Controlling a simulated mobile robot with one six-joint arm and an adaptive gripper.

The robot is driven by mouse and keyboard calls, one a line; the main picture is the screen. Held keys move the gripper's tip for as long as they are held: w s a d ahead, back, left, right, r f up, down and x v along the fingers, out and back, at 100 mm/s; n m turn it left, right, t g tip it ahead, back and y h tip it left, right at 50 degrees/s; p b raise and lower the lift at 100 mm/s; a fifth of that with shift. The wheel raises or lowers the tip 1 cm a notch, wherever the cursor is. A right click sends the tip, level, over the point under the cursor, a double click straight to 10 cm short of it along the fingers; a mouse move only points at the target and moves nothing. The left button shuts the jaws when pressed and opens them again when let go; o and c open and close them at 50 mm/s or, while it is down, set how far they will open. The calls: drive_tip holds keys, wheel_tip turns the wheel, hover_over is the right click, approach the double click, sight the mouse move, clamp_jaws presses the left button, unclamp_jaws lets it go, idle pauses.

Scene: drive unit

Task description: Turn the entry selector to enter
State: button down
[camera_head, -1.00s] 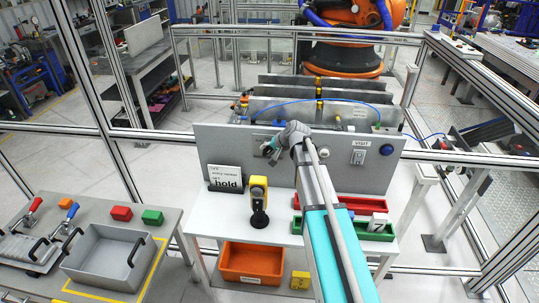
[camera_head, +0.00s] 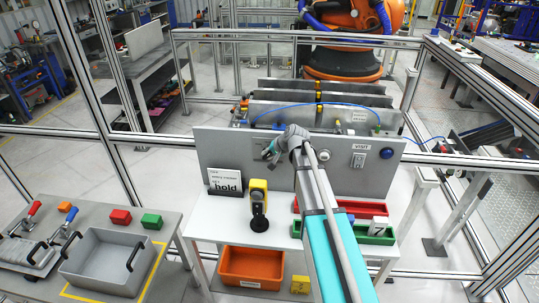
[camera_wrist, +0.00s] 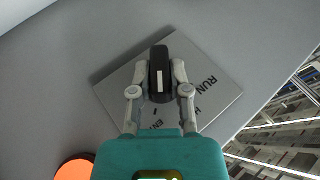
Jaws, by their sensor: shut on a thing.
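The entry selector (camera_wrist: 160,55) is a black knob with a white pointer line, in the middle of a grey square plate (camera_wrist: 112,92) in the wrist view. The plate reads RUN on the right; other lettering, starting with H and EN, is partly hidden by my fingers. The plate looks tilted in this view, and the pointer line runs nearly straight up and down. My gripper (camera_wrist: 160,85) is shut on the knob, one finger on each side. In the head view my gripper (camera_head: 271,152) is at the upright grey panel (camera_head: 225,150) and hides the selector.
A sign reading "hold" (camera_head: 225,182) and a yellow-and-black device (camera_head: 259,200) stand on the white bench left of my arm. A VISIT label and a blue button (camera_head: 386,153) are on the panel's right. An orange round part (camera_wrist: 73,170) shows at the wrist view's lower left.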

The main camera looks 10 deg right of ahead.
drive_tip(key=shift+f, duration=0.1)
drive_tip(key=shift+d+f+t+y+b, duration=0.15)
drive_tip(key=shift+t+y+b, duration=0.15)
drive_tip(key=shift+y+b, duration=0.65)
drive_tip(key=shift+m+y+b, duration=0.3)
drive_tip(key=shift+y+b, duration=0.05)
drive_tip(key=shift+b, duration=0.25)
drive_tip(key=c, duration=0.6)
unclamp_jaws()
drive_tip(key=shift+r, duration=0.2)
drive_tip(key=shift+s, duration=0.1)
